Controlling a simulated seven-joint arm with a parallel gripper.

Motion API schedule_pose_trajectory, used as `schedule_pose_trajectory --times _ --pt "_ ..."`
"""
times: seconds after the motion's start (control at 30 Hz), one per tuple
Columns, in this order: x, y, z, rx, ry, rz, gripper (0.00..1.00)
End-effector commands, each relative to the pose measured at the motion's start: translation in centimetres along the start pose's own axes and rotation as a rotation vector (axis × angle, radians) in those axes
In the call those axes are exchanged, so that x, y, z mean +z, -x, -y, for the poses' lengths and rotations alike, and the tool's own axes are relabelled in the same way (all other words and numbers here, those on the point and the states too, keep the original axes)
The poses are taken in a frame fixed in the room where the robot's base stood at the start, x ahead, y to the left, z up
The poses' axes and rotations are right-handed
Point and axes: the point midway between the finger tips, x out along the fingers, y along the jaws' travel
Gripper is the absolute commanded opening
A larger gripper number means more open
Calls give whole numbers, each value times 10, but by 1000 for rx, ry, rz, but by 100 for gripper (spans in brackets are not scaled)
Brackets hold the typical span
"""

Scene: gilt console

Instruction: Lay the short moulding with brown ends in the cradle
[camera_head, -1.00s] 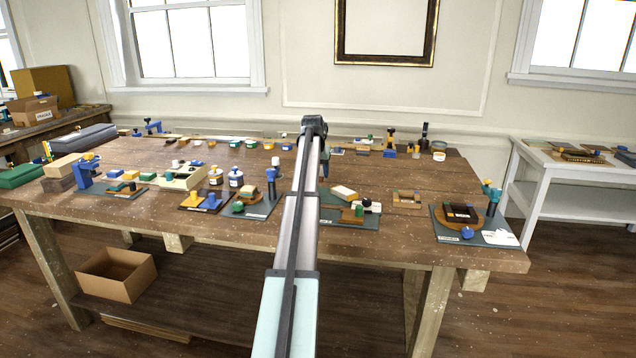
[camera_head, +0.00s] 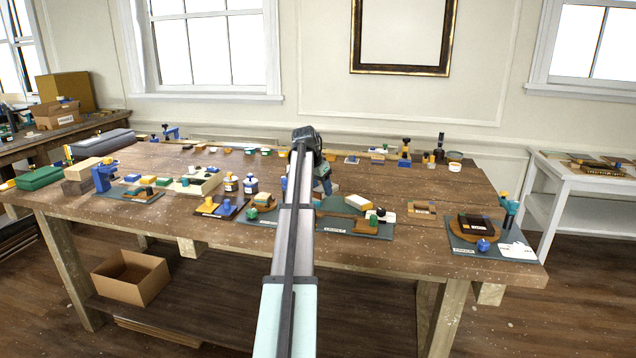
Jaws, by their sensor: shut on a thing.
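My gripper (camera_head: 327,188) is over the middle of the workbench, partly hidden behind my own arm. It is shut on a small piece, of which only a pale bit (camera_head: 334,188) shows beside the fingers. Its brown ends cannot be made out. Below and slightly right is a grey mat (camera_head: 338,230) with a brown wooden holder and small coloured pieces. I cannot tell which of these holders is the cradle.
A mat (camera_head: 510,250) with a round wooden base and a dark block (camera_head: 475,224) is at the right front. Bottles (camera_head: 250,186), clamps and blocks crowd the left. Small jars line the back. Bare wood lies between the rows.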

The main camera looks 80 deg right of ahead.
Motion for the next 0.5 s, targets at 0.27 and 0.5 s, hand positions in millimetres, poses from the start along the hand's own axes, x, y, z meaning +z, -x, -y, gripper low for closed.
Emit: schedule_pose_trajectory --times 0.27,0.5 --pt "13 6 -30 169 -401 -1 22" --pt "21 12 -45 309 -738 -1 22"
